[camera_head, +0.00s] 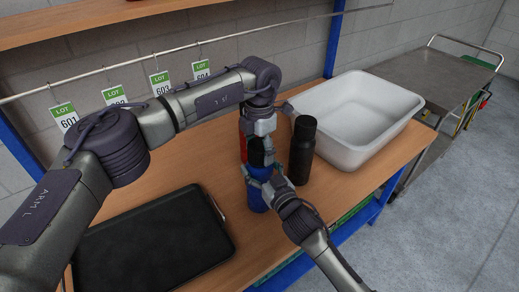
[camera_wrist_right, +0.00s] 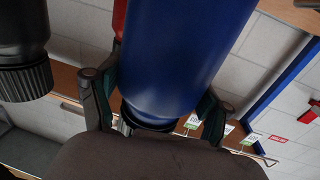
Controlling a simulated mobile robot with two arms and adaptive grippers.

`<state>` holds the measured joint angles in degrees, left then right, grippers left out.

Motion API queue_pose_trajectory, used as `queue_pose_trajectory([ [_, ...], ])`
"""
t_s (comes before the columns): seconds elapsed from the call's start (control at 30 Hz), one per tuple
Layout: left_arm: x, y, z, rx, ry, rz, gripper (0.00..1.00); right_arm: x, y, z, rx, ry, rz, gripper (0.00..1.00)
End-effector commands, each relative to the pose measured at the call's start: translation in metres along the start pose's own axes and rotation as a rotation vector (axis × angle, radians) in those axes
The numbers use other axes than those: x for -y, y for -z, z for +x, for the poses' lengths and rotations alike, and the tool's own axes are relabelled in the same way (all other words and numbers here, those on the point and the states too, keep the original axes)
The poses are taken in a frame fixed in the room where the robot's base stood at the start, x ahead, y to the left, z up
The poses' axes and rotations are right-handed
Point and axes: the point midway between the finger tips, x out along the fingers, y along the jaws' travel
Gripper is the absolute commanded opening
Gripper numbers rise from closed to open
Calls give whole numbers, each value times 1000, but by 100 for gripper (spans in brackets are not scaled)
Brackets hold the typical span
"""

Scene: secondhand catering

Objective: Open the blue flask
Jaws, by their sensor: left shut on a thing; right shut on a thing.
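The blue flask (camera_head: 257,197) stands upright on the wooden table, with a black cap (camera_head: 256,153) on top. My left gripper (camera_head: 262,137) comes down from above and is shut on the cap; its fingertips are partly hidden. My right gripper (camera_head: 266,180) is shut on the upper part of the blue body, from the front right. In the right wrist view the blue flask (camera_wrist_right: 185,55) lies between the two fingers of the right gripper (camera_wrist_right: 158,105). The picture there looks upside down, and the flask's cap is mostly hidden behind my gripper.
A black flask (camera_head: 303,150) stands close at the right. A red flask (camera_head: 243,146) is partly hidden behind the blue one. A white tub (camera_head: 357,148) stands at the back right, a black flat case (camera_head: 150,240) lies at the left. Lot tags (camera_head: 160,83) hang from a rail behind.

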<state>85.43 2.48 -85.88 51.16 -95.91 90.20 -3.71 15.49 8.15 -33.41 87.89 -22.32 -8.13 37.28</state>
Motion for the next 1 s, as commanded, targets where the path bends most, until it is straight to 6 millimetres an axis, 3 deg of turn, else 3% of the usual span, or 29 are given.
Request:
queue_pose_trajectory([
  [1.0,0,0,-22,0,0,1,24,0,-2,0,4,-1,0,0],
])
